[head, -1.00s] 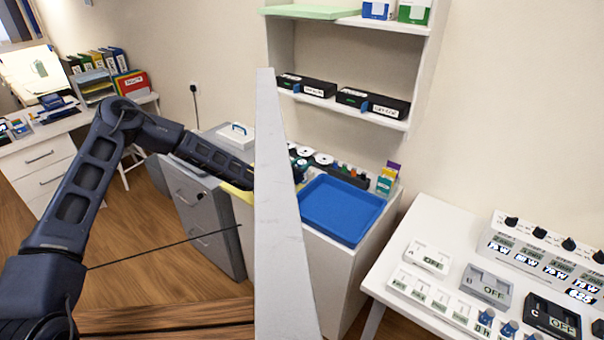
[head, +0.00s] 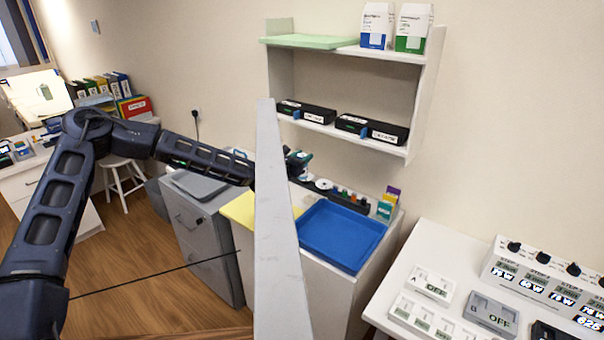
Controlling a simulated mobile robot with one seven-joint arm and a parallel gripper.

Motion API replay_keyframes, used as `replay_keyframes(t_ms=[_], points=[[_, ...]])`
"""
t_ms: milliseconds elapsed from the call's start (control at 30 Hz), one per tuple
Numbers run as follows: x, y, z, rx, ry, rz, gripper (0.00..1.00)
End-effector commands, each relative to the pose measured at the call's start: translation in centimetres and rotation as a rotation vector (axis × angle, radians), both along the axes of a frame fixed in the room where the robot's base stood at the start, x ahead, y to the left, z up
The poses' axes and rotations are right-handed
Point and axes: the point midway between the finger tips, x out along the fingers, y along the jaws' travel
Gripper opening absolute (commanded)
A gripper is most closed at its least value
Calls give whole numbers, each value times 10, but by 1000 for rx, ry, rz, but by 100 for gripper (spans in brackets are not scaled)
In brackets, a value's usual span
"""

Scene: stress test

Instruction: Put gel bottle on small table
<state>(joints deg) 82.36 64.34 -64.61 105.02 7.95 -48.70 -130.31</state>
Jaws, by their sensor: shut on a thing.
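My arm reaches from the left and passes behind a pale upright panel. My gripper (head: 298,162) shows only in part, as a dark end just right of that panel, above the back of the white counter. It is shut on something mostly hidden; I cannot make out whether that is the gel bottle. No gel bottle can be clearly made out elsewhere. A white table (head: 405,268) stands at the lower right with control boxes on it; I cannot tell whether it is the small table. A white stool (head: 122,164) stands at the left.
The pale panel (head: 276,230) blocks the middle of the view. A blue tray (head: 343,236) lies empty on the counter, beside a yellow sheet (head: 240,208). A shelf unit (head: 430,100) hangs above. A grey cabinet (head: 205,225) stands left of the counter.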

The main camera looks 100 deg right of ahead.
Motion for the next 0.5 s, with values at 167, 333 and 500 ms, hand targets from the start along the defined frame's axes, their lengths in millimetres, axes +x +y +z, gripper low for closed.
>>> replay_keyframes(t_ms=[167, 333, 500], points=[[0, 0, 32, -1, 1, 1, 7], [0, -1, 48, 0, 0, 1, 7], [0, 0, 54, 0, 0, 1, 7]])
